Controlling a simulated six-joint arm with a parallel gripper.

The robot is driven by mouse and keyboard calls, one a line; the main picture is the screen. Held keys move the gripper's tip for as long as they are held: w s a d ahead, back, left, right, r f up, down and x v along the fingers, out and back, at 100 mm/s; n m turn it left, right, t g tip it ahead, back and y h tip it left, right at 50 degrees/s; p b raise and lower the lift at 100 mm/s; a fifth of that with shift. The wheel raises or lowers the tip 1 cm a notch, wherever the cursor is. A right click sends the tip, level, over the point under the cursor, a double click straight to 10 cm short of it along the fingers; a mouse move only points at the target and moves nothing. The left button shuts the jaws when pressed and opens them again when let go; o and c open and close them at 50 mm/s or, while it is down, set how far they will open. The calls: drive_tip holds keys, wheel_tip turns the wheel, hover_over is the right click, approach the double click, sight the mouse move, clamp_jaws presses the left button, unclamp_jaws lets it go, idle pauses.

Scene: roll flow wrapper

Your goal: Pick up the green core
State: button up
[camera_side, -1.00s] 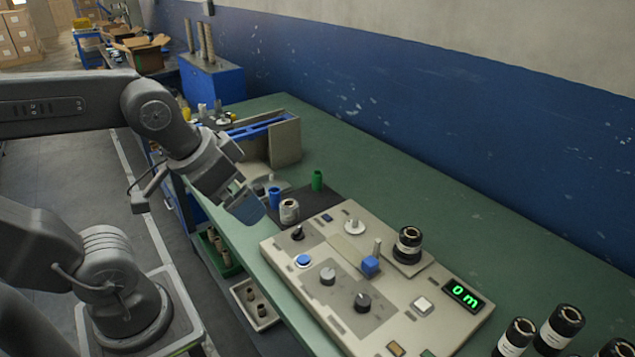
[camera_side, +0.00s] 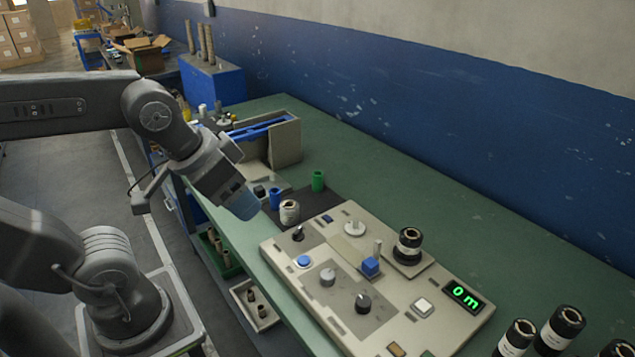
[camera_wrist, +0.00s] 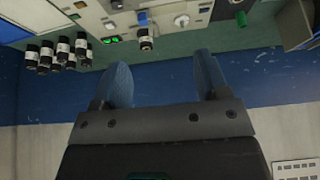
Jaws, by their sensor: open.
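The green core (camera_side: 318,180) is a small upright green cylinder at the far edge of a dark mat on the green bench. It also shows in the wrist view (camera_wrist: 241,19), at the upper right, beyond the right fingertip. My gripper (camera_side: 243,205) hangs to the left of the core in the side view, near the bench's front edge and apart from the core. In the wrist view its two blue fingers (camera_wrist: 160,72) are spread with nothing between them. A blue core (camera_side: 275,198) and a whitish core (camera_side: 289,212) stand between my gripper and the green core.
A beige control panel (camera_side: 345,310) with knobs, buttons and a green display (camera_side: 463,295) lies right of the mat. A black roll (camera_side: 409,243) stands on it. Several black rolls (camera_side: 560,328) stand at the lower right. A beige box (camera_side: 286,143) stands behind the cores. The back of the bench is clear.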

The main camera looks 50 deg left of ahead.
drive_tip(key=n+g+y, duration=0.3)
drive_tip(key=n+y, duration=0.1)
drive_tip(key=n, duration=0.7)
hover_over(317, 179)
drive_tip(key=s+d, duration=0.1)
drive_tip(key=d, duration=0.2)
wheel_tip(317, 179, down, 15)
drive_tip(key=x, duration=0.8)
drive_tip(key=shift+s+x, duration=0.1)
drive_tip(key=shift+x, duration=1.4)
drive_tip(key=shift+s+x, duration=0.15)
drive_tip(key=shift+x, duration=1.3)
drive_tip(key=shift+a, duration=0.1)
drive_tip(key=c, duration=1)
